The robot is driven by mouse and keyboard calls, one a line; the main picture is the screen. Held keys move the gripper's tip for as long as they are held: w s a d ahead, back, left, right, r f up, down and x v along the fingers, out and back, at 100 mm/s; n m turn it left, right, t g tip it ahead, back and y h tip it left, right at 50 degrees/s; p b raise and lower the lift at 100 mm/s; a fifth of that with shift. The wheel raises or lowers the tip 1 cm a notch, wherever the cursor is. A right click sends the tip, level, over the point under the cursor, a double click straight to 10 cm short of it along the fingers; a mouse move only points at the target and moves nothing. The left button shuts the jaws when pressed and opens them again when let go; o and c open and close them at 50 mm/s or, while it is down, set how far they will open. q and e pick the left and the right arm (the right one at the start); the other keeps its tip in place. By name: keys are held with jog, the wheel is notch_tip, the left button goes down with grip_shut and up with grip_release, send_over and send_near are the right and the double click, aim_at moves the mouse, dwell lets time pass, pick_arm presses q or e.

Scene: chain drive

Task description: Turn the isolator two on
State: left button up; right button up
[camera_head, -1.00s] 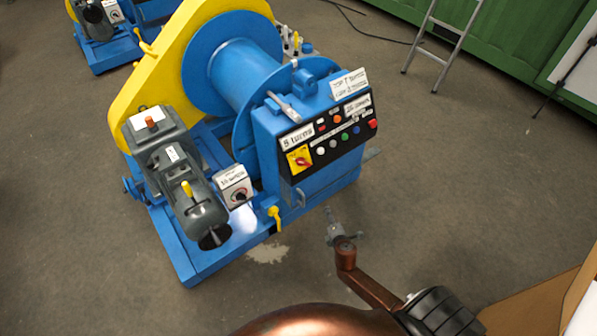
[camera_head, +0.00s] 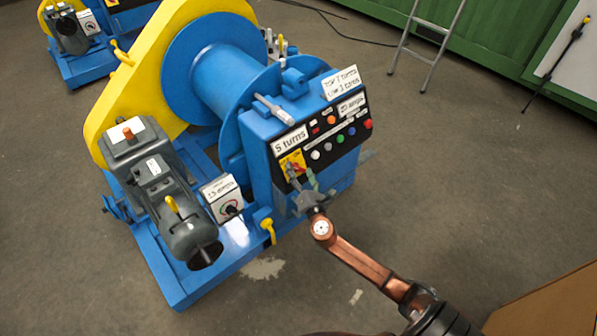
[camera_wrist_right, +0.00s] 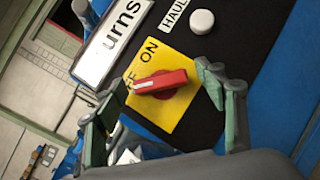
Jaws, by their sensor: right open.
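A red rotary switch handle (camera_wrist_right: 160,83) sits on a yellow plate (camera_wrist_right: 170,54) marked ON, with a partly covered OFF. I take it as the isolator; no number shows. Its white pointer line lies toward the OFF lettering. In the head view the yellow plate (camera_head: 291,160) is on the blue winch's black control panel, and my gripper partly hides it. My right gripper (camera_head: 303,178) is open at the panel. In the wrist view its fingers stand on both sides of the red handle, apart from it as far as I can tell. My left gripper is not in view.
A white button (camera_wrist_right: 201,21) sits near the switch. Several coloured buttons run along the panel (camera_head: 345,123). A grey box with a dial (camera_head: 225,198) and a yellow lever (camera_head: 267,228) are lower left. Open floor (camera_head: 460,190) lies right of the winch.

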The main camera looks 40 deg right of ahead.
jog(key=shift+w, duration=0.2)
jog(key=c, duration=1.1)
